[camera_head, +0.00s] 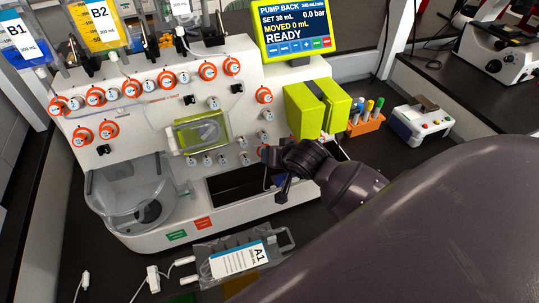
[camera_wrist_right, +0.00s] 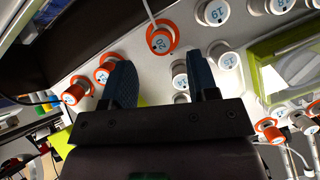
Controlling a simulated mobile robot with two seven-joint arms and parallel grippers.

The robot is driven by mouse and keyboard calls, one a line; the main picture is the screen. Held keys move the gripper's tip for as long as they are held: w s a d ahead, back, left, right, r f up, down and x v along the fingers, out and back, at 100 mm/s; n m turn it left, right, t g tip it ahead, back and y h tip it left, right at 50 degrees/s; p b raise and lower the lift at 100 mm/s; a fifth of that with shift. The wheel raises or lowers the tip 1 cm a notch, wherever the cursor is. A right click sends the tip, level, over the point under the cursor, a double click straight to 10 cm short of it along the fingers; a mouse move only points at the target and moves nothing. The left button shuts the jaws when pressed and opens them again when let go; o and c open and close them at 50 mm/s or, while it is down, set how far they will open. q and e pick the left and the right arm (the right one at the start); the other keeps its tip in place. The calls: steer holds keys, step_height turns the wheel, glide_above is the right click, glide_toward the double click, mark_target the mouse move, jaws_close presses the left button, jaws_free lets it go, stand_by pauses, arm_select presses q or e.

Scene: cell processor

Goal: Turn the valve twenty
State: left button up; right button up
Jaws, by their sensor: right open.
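Valve 20 (camera_wrist_right: 160,42) shows in the right wrist view as a white round knob with an orange ring and the number 20 on its face. I cannot pick it out in the head view. My right gripper (camera_wrist_right: 160,75) is open, with its two dark fingers apart and nothing between them. In the wrist view the knob appears just past the fingertips, roughly in line with the gap. In the head view my right gripper (camera_head: 273,160) is at the lower right front of the white machine (camera_head: 130,130). My left gripper is not in view.
A yellow-green block (camera_head: 317,107) stands beside my right gripper. A screen (camera_head: 292,28) reads READY. A bag marked A1 (camera_head: 215,268) lies in front of the machine.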

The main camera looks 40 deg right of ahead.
steer(key=shift+x, duration=2.35)
steer(key=c, duration=0.9)
